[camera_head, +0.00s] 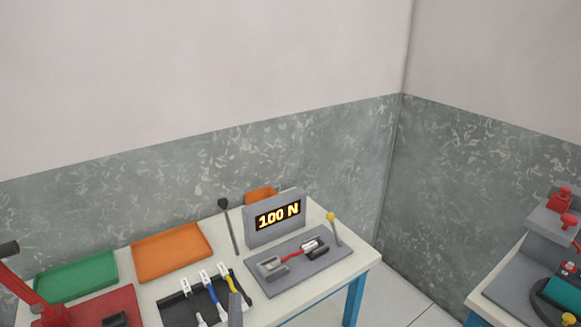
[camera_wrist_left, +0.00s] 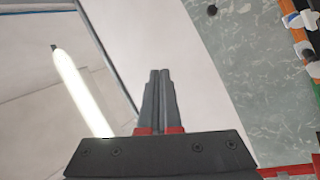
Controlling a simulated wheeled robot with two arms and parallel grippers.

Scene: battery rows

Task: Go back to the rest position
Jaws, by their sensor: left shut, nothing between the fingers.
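My left gripper (camera_head: 235,303) shows only as narrow grey fingertips at the bottom edge of the head view, in front of the black cable rack. In the left wrist view its two dark fingers (camera_wrist_left: 160,76) are pressed together with nothing between them. They point away from the table items, with a bright tube light and pale surfaces around them. My right gripper is in neither view.
A white table holds a green tray (camera_head: 76,276), an orange tray (camera_head: 172,251), a black cable rack (camera_head: 172,308) and a "100 N" display (camera_head: 277,217). A pull fixture (camera_head: 307,259) holds a red cable. A red press (camera_head: 30,300) stands left. A second table (camera_head: 490,291) stands right.

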